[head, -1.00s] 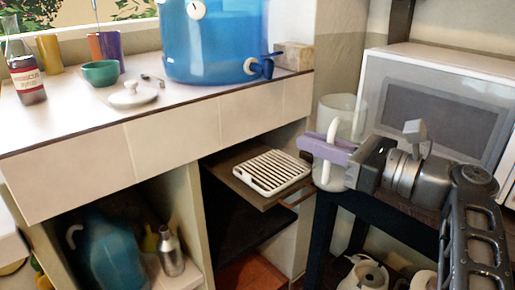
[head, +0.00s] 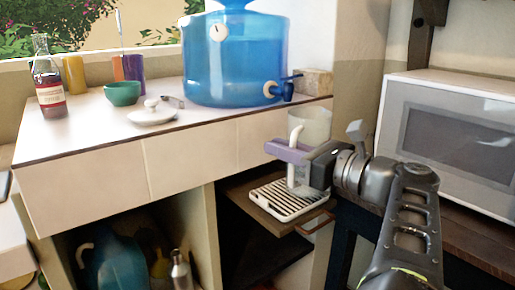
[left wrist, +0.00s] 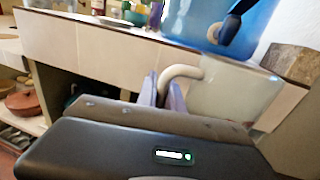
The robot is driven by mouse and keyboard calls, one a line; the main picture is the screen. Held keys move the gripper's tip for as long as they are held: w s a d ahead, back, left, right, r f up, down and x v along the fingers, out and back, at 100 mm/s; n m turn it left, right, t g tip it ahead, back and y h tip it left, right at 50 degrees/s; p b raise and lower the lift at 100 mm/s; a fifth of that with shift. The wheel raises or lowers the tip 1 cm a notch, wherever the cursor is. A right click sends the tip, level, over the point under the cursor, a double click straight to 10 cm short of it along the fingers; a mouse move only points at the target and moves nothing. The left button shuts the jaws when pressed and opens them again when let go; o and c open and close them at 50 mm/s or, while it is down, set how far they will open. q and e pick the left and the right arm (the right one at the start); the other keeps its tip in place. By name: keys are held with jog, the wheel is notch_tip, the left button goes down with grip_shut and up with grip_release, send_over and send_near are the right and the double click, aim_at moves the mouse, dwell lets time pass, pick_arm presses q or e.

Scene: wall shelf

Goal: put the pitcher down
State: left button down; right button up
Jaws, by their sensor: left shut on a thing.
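The pitcher (head: 313,122) is pale and translucent with a white curved handle. My left gripper (head: 287,151), with purple fingers, is shut on that handle. The pitcher looks upright, over the white slatted tray (head: 268,205) on a brown pull-out board. The gripper and arm hide part of its body, and I cannot tell if its base touches the tray. In the left wrist view the handle sits between the purple fingers (left wrist: 163,92), with the pitcher body (left wrist: 235,92) to the right. My right gripper is not in view.
A blue water dispenser (head: 235,60) with a tap (head: 280,89) stands on the counter (head: 85,140), behind the pitcher. A white microwave (head: 455,135) stands on a dark table at the right. A green bowl (head: 122,93) and a white lid (head: 153,113) are on the counter.

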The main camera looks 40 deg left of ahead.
pick_arm(q)
jog(key=a, duration=0.6)
jog(key=shift+w+a+f+b, duration=0.1)
jog(key=shift+w+b, duration=0.15)
jog(key=shift+b, duration=0.15)
jog(key=shift+f, duration=0.65)
jog(key=shift+f+b, duration=0.1)
jog(key=shift+b, duration=0.25)
jog(key=shift+f, duration=0.1)
jog(key=c, duration=1.5)
grip_release()
